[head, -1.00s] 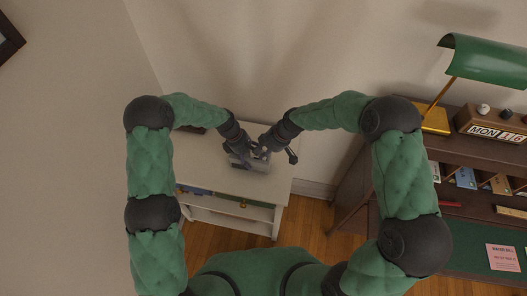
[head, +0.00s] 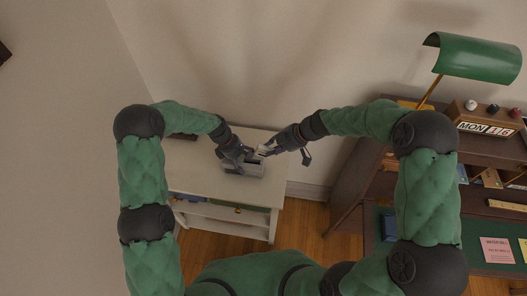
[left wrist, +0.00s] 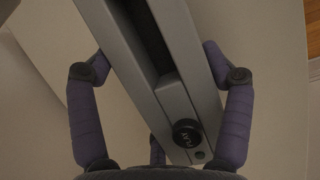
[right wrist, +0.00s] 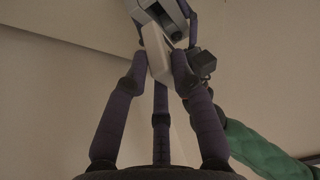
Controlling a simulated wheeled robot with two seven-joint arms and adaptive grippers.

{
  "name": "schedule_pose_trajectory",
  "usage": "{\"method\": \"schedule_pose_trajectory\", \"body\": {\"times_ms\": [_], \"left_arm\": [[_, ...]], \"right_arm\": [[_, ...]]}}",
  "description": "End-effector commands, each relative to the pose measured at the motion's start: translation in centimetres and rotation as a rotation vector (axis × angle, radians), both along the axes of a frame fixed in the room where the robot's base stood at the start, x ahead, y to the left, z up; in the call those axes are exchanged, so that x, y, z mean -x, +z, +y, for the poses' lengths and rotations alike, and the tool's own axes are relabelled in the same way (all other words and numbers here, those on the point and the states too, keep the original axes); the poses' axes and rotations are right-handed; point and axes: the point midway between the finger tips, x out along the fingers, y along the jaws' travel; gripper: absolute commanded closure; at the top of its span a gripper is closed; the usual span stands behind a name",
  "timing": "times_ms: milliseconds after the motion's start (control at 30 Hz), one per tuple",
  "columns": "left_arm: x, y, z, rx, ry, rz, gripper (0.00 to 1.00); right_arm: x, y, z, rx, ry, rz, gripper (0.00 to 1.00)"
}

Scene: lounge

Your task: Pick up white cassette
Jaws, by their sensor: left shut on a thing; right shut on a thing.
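The white cassette (head: 262,151) is a small pale flat piece between the fingertips of my right gripper (head: 267,151). In the right wrist view the cassette (right wrist: 157,55) is pinched upright and tilted, close to the grey player; I cannot tell if they touch. The grey player (head: 250,171) sits on the white cabinet. In the left wrist view my left gripper (left wrist: 160,62) has its fingers on both sides of the player (left wrist: 120,55), which has a dark long slot and a round PLAY knob (left wrist: 187,132). The cassette is partly hidden by fingers in the head view.
The white cabinet (head: 195,178) has a bare top left of the player and an open shelf with small items below. A dark desk (head: 345,195) with a green lamp (head: 473,57) and a day block (head: 487,127) stands to the right. A wall is behind.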

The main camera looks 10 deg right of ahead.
Motion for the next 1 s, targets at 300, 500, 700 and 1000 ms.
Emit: {"method": "schedule_pose_trajectory", "body": {"times_ms": [300,500,700,1000], "left_arm": [[0.1,-0.2,0.0,-0.001,-0.001,0.000,0.77],[0.0,-0.2,0.0,-0.001,-0.001,0.000,0.77],[0.0,-0.2,0.0,-0.001,-0.001,-0.001,0.77],[0.0,-0.2,0.0,-0.001,-0.001,-0.001,0.77]], "right_arm": [[2.7,-0.1,-8.1,-0.001,-0.007,0.003,1.00],[4.0,-0.1,-12.2,-0.001,-0.004,0.002,1.00],[4.8,0.6,-14.5,0.077,0.003,0.023,1.00],[5.6,1.5,-16.8,0.221,0.003,0.073,1.00]]}}
